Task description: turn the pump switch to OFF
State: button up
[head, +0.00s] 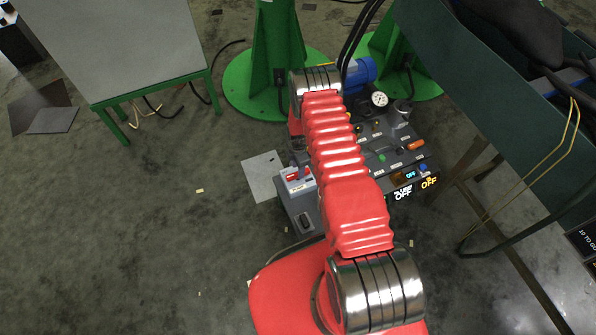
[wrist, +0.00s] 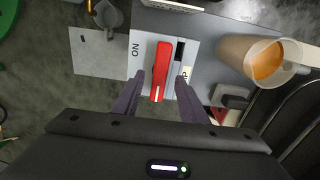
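The pump switch is a red lever (wrist: 161,68) on a pale plate (wrist: 136,68) in the wrist view. The letters "ON" are printed left of the lever; another label at its right is partly hidden. The lever runs up and down the picture, slightly tilted, its white-marked end towards me. My gripper (wrist: 159,84) is open, with one dark finger on each side of the lever's near end. Gaps show between fingers and lever; I cannot tell whether they are at the same depth. In the head view my red arm hides most of the gripper.
A beige cup-like vessel (wrist: 240,56) with orange inside stands right of the switch. A grey control box (head: 408,158) carries knobs, a gauge (head: 379,99) and lit "OFF" displays (head: 429,182). A green-legged table (head: 135,45) stands left; open floor lies at lower left.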

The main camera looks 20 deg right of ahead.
notch_tip(320, 180, up, 10)
jog(key=shift+r, duration=0.25)
dwell(0.4)
dwell(0.5)
